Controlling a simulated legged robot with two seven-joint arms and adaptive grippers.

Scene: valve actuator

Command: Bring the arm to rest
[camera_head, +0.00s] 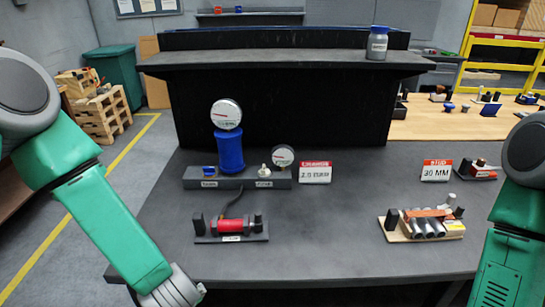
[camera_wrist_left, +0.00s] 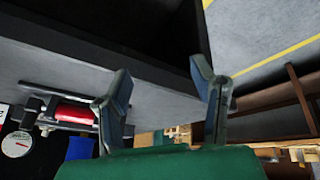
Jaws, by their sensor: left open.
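My left arm (camera_head: 105,220) comes in from the left in the head view and reaches down to the table's front left edge. Its gripper is cut off at the bottom of that view. In the left wrist view my left gripper (camera_wrist_left: 163,92) is open, with its two fingers apart and nothing between them. My right arm (camera_head: 515,220) shows at the right edge of the head view; its gripper is out of view. The red cylinder fixture (camera_head: 232,226) stands on the table, apart from my left gripper, and also shows in the left wrist view (camera_wrist_left: 75,113).
The dark table (camera_head: 320,235) holds a blue cylinder with a gauge (camera_head: 230,150), a small gauge (camera_head: 283,156), sign cards (camera_head: 315,172) and a rack of rods (camera_head: 422,224). A raised shelf (camera_head: 280,62) stands behind. The table's middle front is clear.

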